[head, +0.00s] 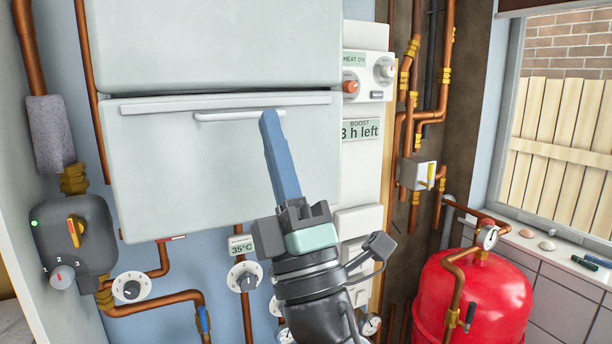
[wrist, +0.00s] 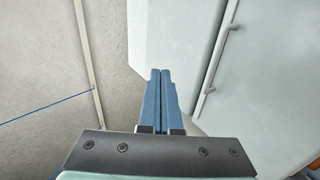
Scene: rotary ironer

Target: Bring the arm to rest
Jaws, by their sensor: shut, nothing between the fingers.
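My gripper (head: 268,116) has long blue fingers that point up in the head view. They are shut together with nothing between them. In the head view the fingertips overlap the right end of the handle (head: 220,117) on the pale boiler front panel (head: 180,170). In the wrist view the closed fingers (wrist: 160,73) stand clear to the left of the handle (wrist: 219,62), with a gap between them. My arm reaches up from the bottom middle of the head view and hides part of the wall behind it.
A grey valve box (head: 75,240) and copper pipes (head: 150,306) are at the left. A white control panel (head: 367,75) is beside the boiler.

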